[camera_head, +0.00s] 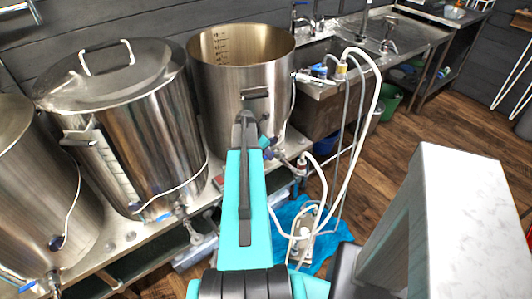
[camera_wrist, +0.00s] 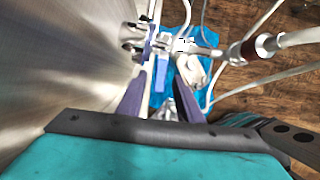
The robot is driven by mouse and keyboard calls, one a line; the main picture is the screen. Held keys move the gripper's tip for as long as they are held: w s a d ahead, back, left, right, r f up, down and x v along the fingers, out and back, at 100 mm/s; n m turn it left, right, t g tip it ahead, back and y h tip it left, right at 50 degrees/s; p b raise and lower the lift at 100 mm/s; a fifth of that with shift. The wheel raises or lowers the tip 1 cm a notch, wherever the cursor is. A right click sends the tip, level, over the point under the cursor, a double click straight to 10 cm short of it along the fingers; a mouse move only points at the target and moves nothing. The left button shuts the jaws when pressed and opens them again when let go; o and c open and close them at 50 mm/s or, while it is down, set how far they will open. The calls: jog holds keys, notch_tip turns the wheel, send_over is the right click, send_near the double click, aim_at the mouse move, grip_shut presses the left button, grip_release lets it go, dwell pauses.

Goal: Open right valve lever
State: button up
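The right kettle (camera_head: 240,80) is an open steel pot in the head view; its wall (camera_wrist: 60,70) fills the left of the wrist view. Its steel valve (camera_wrist: 138,35) sits low on the wall, with a hose fitting running right. A blue lever (camera_wrist: 161,74) hangs below the valve in the wrist view. My gripper (camera_wrist: 160,88) points at the valve from the near side, its two purple fingers apart. The lever appears between them; I cannot tell whether they touch it. In the head view my teal arm hides most of the valve and my fingers.
A lidded kettle (camera_head: 125,125) stands left of the right kettle. White hoses (camera_head: 352,115) loop down to a pump (camera_head: 305,238) on a blue cloth (camera_head: 325,255). A sink counter (camera_head: 400,45) stands behind. Wooden floor (camera_head: 400,140) is open at right.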

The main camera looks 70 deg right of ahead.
jog(key=shift+c, duration=0.2)
grip_shut()
